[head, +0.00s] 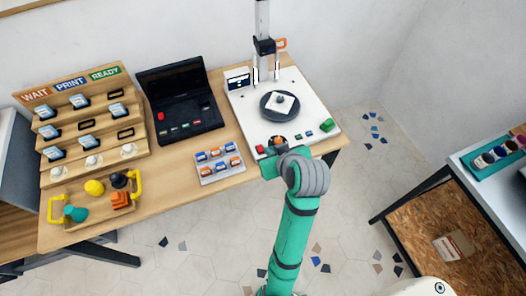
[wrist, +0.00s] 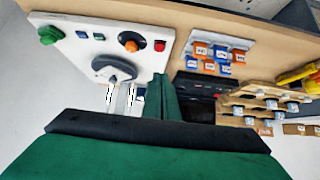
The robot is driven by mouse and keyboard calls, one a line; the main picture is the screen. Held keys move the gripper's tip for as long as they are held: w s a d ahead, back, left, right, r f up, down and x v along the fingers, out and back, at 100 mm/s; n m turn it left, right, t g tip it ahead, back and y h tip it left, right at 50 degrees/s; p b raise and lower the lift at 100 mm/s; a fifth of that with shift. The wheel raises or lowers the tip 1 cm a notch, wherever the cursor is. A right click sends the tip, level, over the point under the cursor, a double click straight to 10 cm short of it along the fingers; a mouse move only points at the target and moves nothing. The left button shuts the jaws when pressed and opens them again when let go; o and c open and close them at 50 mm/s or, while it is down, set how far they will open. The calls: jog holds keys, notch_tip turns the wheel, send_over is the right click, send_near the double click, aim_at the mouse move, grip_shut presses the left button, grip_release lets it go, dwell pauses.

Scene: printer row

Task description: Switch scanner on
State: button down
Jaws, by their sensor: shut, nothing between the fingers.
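The scanner is a white board (head: 245,112) with a dark round turntable (head: 268,110) and a grey column (head: 263,45) at its back. A grey piece sits on a white card on the turntable. Along the board's front edge are a red button (head: 260,149), an orange knob (head: 278,141) in a dark ring, small blue buttons (head: 303,136) and a green knob (head: 327,125). In the wrist view the red button (wrist: 160,45) and orange knob (wrist: 130,46) lie beyond my gripper (wrist: 162,78). My gripper is shut and empty, close to the front edge, apart from the red button.
A tray of blue and orange blocks (head: 201,172) stands left of the scanner. Further left are an open black case (head: 185,120), a stepped rack (head: 85,155) and a yellow-handled tray (head: 75,225). The floor before the table is open; another table stands right.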

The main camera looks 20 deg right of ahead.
send_over(261, 152)
jog(key=s, duration=0.2)
notch_tip(261, 152, down, 7)
jog(key=shift+f, duration=0.1)
notch_tip(261, 152, down, 2)
jog(key=shift+f, duration=0.15)
jog(key=shift+s+a+f, duration=0.1)
jog(key=shift+f, duration=0.6)
jog(key=shift+s+f, duration=0.25)
jog(key=shift+f, duration=0.55)
jog(key=shift+w+r, duration=0.15)
jog(key=shift+w, duration=0.05)
